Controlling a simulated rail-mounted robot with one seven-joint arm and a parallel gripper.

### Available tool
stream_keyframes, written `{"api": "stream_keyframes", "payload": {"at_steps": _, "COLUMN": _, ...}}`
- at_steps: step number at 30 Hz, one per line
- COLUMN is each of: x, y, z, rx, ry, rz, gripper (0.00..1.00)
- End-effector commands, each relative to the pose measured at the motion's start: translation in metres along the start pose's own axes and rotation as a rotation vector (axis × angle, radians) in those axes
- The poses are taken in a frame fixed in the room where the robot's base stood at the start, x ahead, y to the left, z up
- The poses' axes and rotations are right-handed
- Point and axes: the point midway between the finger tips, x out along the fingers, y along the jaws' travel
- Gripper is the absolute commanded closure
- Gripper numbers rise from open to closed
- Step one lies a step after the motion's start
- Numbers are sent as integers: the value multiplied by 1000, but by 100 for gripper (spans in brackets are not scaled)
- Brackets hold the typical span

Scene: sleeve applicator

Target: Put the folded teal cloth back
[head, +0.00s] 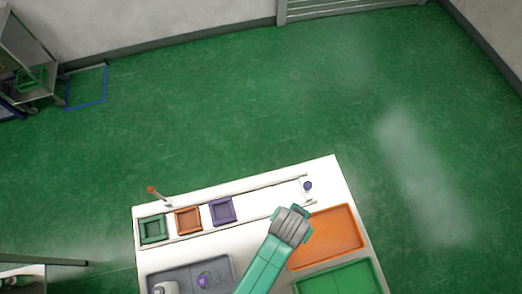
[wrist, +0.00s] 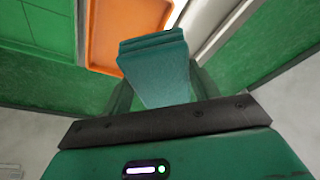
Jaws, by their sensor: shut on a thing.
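The folded teal cloth (wrist: 154,72) is a layered block held between the two fingers of my gripper (wrist: 160,88) in the wrist view. My gripper is shut on it. In the head view my gripper (head: 294,222) is over the white table, by the left edge of the orange tray (head: 345,232). The cloth cannot be told apart from my teal arm there. In the wrist view the cloth appears in front of the orange tray (wrist: 103,35), and whether it touches anything below cannot be told.
A green tray (head: 340,280) lies nearest the orange one. A grey tray (head: 222,268) holds a white bottle and a purple item (head: 207,280). Green (head: 153,229), orange (head: 188,221) and purple (head: 222,211) square frames line the table's back. A thin post (head: 157,194) stands back left.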

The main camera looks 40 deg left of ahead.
Motion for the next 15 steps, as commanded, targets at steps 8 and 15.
{"api": "stream_keyframes", "payload": {"at_steps": 8, "x": 81, "y": -38, "z": 113, "rx": -76, "ry": -5, "rz": -26, "gripper": 65}}
{"api": "stream_keyframes", "payload": {"at_steps": 15, "x": 97, "y": -48, "z": 149, "rx": -99, "ry": 0, "rz": -39, "gripper": 65}}
